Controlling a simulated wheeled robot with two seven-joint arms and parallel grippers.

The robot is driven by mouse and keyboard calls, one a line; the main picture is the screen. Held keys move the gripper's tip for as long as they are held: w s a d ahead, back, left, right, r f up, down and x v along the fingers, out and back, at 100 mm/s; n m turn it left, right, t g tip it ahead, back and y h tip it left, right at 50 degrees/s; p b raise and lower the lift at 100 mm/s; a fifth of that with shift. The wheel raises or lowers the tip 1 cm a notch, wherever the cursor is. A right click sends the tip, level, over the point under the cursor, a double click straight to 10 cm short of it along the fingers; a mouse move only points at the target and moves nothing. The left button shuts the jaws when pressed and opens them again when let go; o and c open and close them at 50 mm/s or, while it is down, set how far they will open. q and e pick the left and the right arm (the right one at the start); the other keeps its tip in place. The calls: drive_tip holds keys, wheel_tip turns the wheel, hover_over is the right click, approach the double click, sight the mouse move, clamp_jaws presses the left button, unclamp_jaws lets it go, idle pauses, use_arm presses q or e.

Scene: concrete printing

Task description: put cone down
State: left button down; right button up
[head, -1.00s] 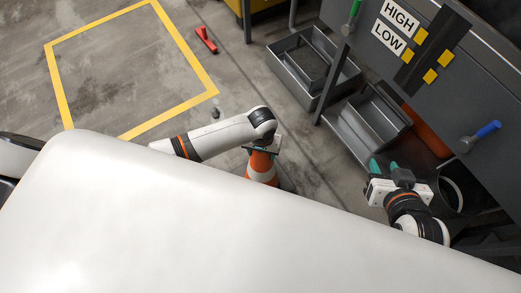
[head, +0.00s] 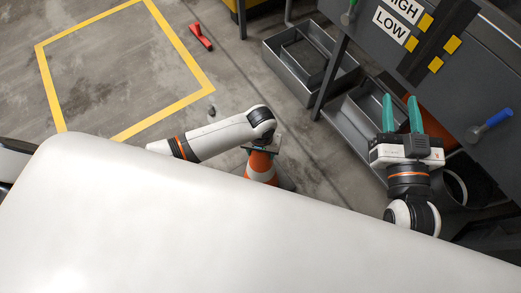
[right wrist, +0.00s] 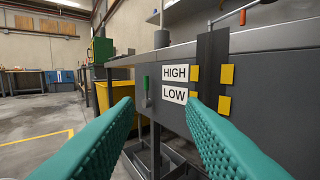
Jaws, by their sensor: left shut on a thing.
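An orange and white traffic cone (head: 261,166) stands out in the head view, below the end of my left arm and partly hidden by my white body. My left gripper (head: 262,148) is at the cone's top, shut on it; its fingertips are mostly hidden by the arm. Whether the cone's base touches the floor is hidden. My right gripper (head: 401,114) is open and empty, with its teal fingers apart, in front of the grey bench. Its fingers also show on both sides of the right wrist view (right wrist: 160,130).
A yellow square outline (head: 180,45) is marked on the floor at the upper left, empty inside. A red object (head: 200,37) lies right of it. Grey metal trays (head: 290,75) sit under the bench (head: 450,90), which has HIGH and LOW labels (head: 390,28) and a blue-handled lever (head: 490,125).

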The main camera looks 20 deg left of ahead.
use_arm(q)
drive_tip(key=shift+w+r, duration=0.1)
drive_tip(key=shift+c, duration=2.1)
unclamp_jaws()
drive_tip(key=shift+f, duration=0.2)
